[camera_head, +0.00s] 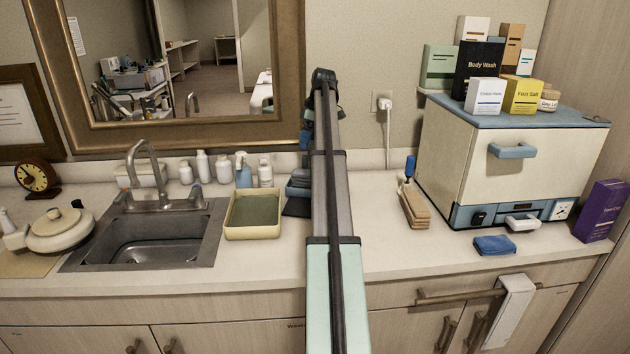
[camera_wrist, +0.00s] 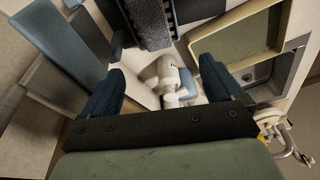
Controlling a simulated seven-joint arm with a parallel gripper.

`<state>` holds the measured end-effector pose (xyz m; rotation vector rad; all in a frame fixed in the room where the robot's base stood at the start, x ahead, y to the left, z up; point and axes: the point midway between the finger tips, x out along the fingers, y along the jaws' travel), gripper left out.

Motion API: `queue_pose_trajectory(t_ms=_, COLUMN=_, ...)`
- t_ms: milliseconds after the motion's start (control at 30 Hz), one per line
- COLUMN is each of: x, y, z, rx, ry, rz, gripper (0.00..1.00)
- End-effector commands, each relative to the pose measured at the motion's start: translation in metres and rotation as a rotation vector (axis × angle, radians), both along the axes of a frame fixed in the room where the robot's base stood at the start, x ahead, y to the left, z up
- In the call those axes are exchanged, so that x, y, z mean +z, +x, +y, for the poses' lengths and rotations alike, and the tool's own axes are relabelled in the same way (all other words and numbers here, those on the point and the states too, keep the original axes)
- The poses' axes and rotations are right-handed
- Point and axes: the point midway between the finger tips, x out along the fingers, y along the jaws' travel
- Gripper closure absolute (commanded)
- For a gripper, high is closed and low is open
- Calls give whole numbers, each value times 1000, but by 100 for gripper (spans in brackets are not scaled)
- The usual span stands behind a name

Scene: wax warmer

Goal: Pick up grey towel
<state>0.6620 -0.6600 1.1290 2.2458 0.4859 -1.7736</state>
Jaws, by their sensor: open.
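What looks like the grey towel is a dark grey, rough-textured piece (camera_wrist: 150,22) at the top of the wrist view, partly cut off by the frame. In the head view, folded grey-blue cloth (camera_head: 298,186) lies on the counter just right of the cream tray, partly hidden behind my arm. I cannot tell for sure that both are the same thing. My gripper (camera_wrist: 160,72) is open, with its two blue fingers spread wide and nothing held between them. The grey piece shows beyond the fingertips, apart from them.
The cream tray (camera_head: 231,225) stands between the sink (camera_head: 150,256) and my arm. White bottles (camera_head: 203,166) line the wall. A wooden brush (camera_head: 414,208), a blue cloth (camera_head: 494,245) and the warmer cabinet (camera_head: 470,160) are on the right. The front counter is clear.

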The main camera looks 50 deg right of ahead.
Motion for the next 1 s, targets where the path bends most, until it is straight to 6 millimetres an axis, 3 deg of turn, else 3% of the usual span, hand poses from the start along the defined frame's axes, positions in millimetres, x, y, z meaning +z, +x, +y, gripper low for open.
queue_pose_trajectory(t_ms=100, x=-6, y=-21, z=-22, rx=62, ry=-38, rz=44, gripper=6)
queue_pose_trajectory(t_ms=267, x=-11, y=-31, z=-31, rx=100, ry=-55, rz=71, gripper=6)
queue_pose_trajectory(t_ms=467, x=-28, y=-30, z=-29, rx=103, ry=-55, rz=73, gripper=6)
queue_pose_trajectory(t_ms=800, x=-83, y=-23, z=-25, rx=102, ry=-54, rz=71, gripper=6)
queue_pose_trajectory(t_ms=1000, x=-96, y=-20, z=-24, rx=102, ry=-55, rz=71, gripper=6)
